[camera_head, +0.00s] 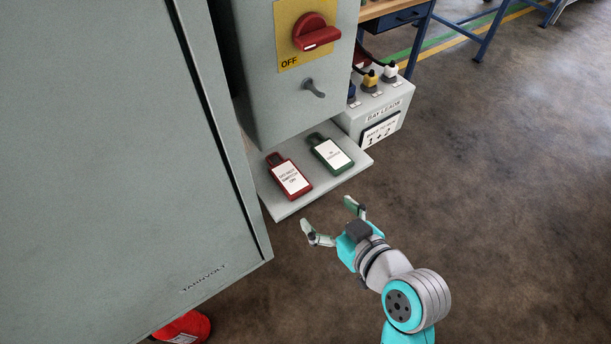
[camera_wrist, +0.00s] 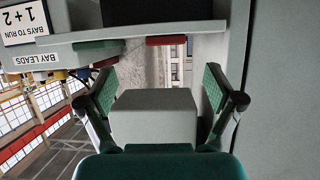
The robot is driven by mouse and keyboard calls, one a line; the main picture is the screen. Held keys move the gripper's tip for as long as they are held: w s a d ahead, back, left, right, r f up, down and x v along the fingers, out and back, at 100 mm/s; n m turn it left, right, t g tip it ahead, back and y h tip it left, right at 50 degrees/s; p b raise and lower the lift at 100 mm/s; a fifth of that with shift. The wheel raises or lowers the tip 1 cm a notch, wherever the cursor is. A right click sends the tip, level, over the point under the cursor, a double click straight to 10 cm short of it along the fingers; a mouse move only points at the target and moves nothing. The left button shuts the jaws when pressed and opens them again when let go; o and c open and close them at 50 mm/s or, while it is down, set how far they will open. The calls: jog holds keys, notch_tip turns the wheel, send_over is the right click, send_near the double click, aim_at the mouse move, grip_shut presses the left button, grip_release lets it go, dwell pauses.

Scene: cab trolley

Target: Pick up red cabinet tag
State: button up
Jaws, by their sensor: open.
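The red cabinet tag (camera_head: 289,177) lies flat on a grey shelf (camera_head: 284,210) under the switch box, its white label facing up. In the wrist view the tag's red edge (camera_wrist: 166,40) shows at the shelf, ahead of my fingers. A green tag (camera_head: 330,153) lies to its right on the same shelf, and its edge also shows in the wrist view (camera_wrist: 98,45). My gripper (camera_head: 332,220) is open and empty, in front of the shelf and apart from both tags. In the wrist view my gripper (camera_wrist: 158,90) has its two fingers spread wide.
A large grey cabinet door (camera_head: 110,150) stands at the left, close to the shelf. The switch box (camera_head: 290,95) with a red OFF handle (camera_head: 317,34) hangs above. A bay leads box (camera_head: 378,112) stands at the right. The floor at the right is clear.

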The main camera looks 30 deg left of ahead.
jog(key=r+n, duration=0.1)
send_near(293, 180)
jog(key=shift+w+a+f+g, duration=0.4)
jog(key=shift+w+a+f, duration=0.25)
jog(key=shift+a, duration=0.25)
jog(key=shift+r+x, duration=0.2)
jog(key=shift+x, duration=2.65)
jog(key=shift+a, duration=0.1)
jog(key=c, duration=1.3)
jog(key=shift+c, duration=0.2)
